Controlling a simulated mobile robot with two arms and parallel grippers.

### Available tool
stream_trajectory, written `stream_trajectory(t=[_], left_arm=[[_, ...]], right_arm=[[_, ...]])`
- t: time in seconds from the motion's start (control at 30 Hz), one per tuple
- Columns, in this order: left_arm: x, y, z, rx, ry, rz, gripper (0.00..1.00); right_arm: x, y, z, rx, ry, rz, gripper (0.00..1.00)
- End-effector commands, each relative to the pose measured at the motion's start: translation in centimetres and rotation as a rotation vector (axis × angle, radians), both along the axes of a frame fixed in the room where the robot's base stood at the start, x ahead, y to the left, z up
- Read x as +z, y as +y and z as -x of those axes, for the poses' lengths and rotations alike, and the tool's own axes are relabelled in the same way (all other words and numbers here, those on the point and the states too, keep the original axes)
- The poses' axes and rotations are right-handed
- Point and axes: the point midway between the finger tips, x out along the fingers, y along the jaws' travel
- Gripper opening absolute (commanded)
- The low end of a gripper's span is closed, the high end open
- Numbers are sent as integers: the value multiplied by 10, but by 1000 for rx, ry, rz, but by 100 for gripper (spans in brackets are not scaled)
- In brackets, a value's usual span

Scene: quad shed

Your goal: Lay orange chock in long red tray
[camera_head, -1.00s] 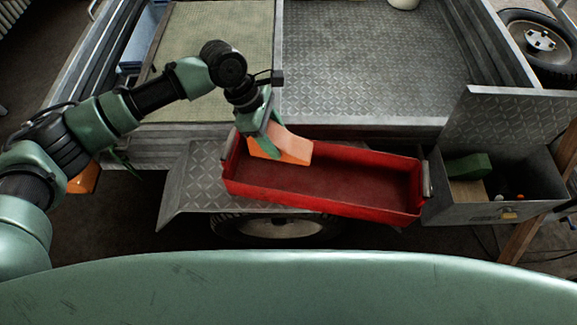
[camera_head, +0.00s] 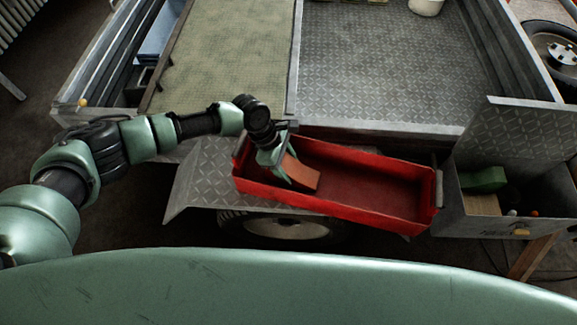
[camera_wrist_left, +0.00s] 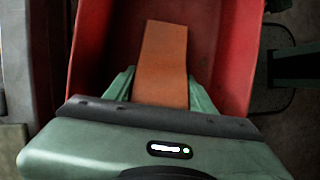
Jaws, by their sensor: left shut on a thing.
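The orange chock (camera_head: 302,173) is inside the left end of the long red tray (camera_head: 385,212) in the head view. My left gripper (camera_head: 284,172) reaches down into the tray and is shut on the chock. In the left wrist view the chock (camera_wrist_left: 162,62) sits between the two green fingers (camera_wrist_left: 160,92), with the red tray walls (camera_wrist_left: 235,55) on both sides. I cannot tell whether the chock touches the tray floor. The right part of the tray is empty. My right gripper is not in view.
The tray rests on a metal fender (camera_head: 205,180) above a wheel (camera_head: 285,228), beside the trailer bed (camera_head: 380,70). An open metal box (camera_head: 485,228) with a green chock (camera_head: 484,179) stands close to the tray's right end.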

Motion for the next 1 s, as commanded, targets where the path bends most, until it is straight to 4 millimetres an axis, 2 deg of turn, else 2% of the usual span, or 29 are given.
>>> stream_trajectory(t=[0.23, 0.27, 0.33, 0.73, 0.87, 1.0], left_arm=[[-1, -1, 0, 0, 0, 2, 0], [-2, 0, 0, 0, 0, 1, 57], [-2, 0, 0, 0, 0, 1, 76], [3, 1, 0, 0, 0, 0, 76], [21, 8, -2, 0, -1, 1, 76], [50, 19, -5, 1, -2, 3, 76]], right_arm=[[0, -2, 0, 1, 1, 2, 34], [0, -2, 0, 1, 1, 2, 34], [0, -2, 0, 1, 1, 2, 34], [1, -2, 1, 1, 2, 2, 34], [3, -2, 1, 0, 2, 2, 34], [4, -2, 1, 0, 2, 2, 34]])
